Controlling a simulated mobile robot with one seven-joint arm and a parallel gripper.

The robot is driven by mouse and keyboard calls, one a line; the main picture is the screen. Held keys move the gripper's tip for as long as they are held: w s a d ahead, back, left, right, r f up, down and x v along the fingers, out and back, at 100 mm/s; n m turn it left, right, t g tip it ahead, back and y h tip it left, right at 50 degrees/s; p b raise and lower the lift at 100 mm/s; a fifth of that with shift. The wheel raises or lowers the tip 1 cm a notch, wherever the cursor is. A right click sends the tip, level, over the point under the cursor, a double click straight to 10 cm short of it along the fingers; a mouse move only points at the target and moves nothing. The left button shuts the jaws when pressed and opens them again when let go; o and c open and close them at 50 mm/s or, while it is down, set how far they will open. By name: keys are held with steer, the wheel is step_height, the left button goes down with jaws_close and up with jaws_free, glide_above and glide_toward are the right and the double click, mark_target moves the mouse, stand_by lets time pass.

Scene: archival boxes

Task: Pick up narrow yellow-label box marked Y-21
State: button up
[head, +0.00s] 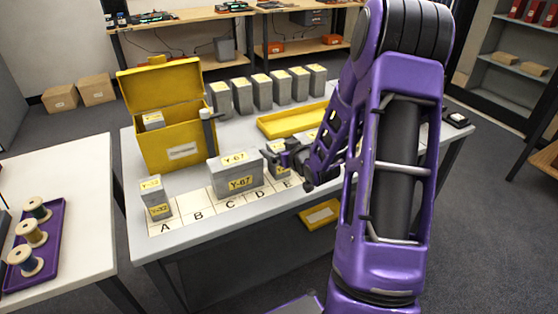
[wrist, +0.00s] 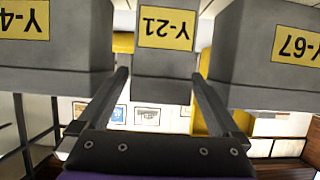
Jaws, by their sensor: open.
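The narrow grey box marked Y-21 (wrist: 165,52) has a yellow label and shows upside down in the wrist view, at the top middle. My gripper (wrist: 160,76) is open, with one finger toward each side of this box; whether either finger touches it I cannot tell. In the head view my gripper (head: 289,157) is in front of a narrow grey box (head: 271,158) on the lettered strip, partly hiding it; its marking is not readable there.
The wider box Y-67 (head: 234,182) stands close on one side; another yellow-label box (wrist: 50,40) stands on the other. Box Y-32 (head: 158,208) is at the strip's left end. A yellow open box (head: 182,150), a yellow tray (head: 285,123) and several grey boxes stand behind.

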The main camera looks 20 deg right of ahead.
steer(key=shift+x, duration=1.55)
jaws_close()
steer(key=shift+r, duration=0.1)
